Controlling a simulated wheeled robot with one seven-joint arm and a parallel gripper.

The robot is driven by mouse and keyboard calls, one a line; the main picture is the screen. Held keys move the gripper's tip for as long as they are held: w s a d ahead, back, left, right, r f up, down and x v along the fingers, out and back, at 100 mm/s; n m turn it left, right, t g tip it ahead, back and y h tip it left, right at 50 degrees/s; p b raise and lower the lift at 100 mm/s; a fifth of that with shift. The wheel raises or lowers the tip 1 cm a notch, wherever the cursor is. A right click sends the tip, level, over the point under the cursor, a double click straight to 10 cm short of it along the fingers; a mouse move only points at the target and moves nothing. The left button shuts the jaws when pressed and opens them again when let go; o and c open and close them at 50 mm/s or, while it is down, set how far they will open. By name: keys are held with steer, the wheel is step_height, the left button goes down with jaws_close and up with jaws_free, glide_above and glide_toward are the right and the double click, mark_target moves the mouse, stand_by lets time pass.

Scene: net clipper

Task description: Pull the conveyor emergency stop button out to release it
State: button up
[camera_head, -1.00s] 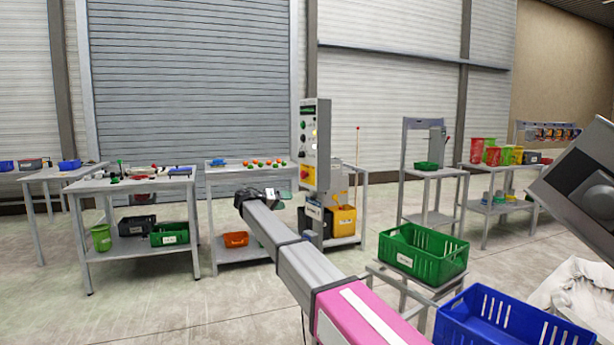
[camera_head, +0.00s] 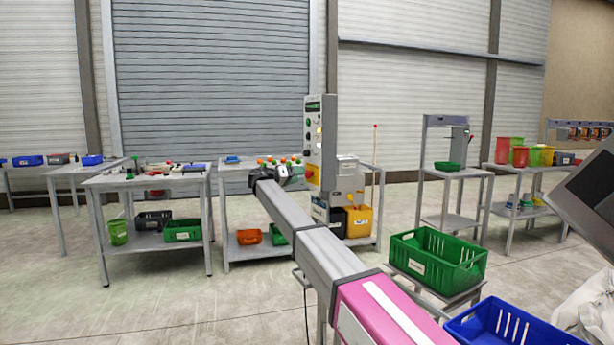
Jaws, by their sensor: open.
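A tall grey control cabinet (camera_head: 328,130) stands mid-picture, with a column of small buttons and lamps on its left face. A yellow panel (camera_head: 310,175) sits low on that face. The emergency stop button seems to be there, but it is too small and too close behind my gripper to make out. My gripper (camera_head: 297,172), dark with grey fingers, is at the far end of my grey and pink arm, just left of the yellow panel. It is open and seems empty. I cannot tell whether it touches the button.
A table (camera_head: 150,181) with small parts stands at the left, and another with orange and green items behind my gripper. A green crate (camera_head: 437,258) on a stand and a blue crate (camera_head: 470,330) are at the near right. The floor at left is clear.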

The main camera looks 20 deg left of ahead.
mark_target(309, 174)
steer(key=shift+x, duration=2.35)
jaws_close()
steer(key=shift+s+a, duration=0.5)
jaws_free()
steer(key=shift+s+a, duration=0.1)
steer(key=shift+a, duration=0.05)
